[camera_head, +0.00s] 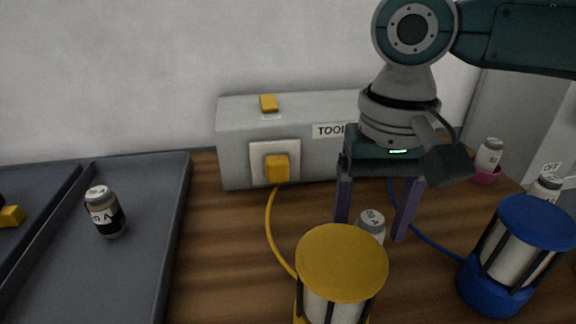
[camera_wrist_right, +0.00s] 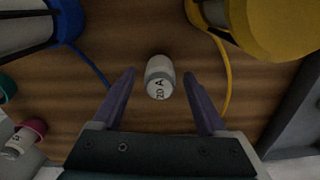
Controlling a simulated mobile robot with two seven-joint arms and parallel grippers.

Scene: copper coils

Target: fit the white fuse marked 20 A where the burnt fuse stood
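A white fuse (camera_head: 369,228) with a grey upper part stands on the wooden table behind the yellow lamp. In the right wrist view the fuse (camera_wrist_right: 160,78) reads "20 A". My right gripper (camera_head: 375,225) points down over it, open. In the wrist view the fuse is ahead of and between the fingers (camera_wrist_right: 163,95), with a gap on each side. A discoloured fuse with a black band (camera_head: 106,214), apparently the burnt one, stands in the dark tray at left. I cannot tell which place it stood in. My left gripper is out of view.
A yellow lamp (camera_head: 342,262) and a blue lamp (camera_head: 515,255) stand in front. A grey box (camera_head: 235,145) with a yellow plug (camera_head: 277,168) is behind. A fuse (camera_head: 488,156) sits in a pink holder (camera_head: 487,177); another fuse (camera_head: 545,189) is nearby. The dark tray (camera_head: 135,275) is mostly clear.

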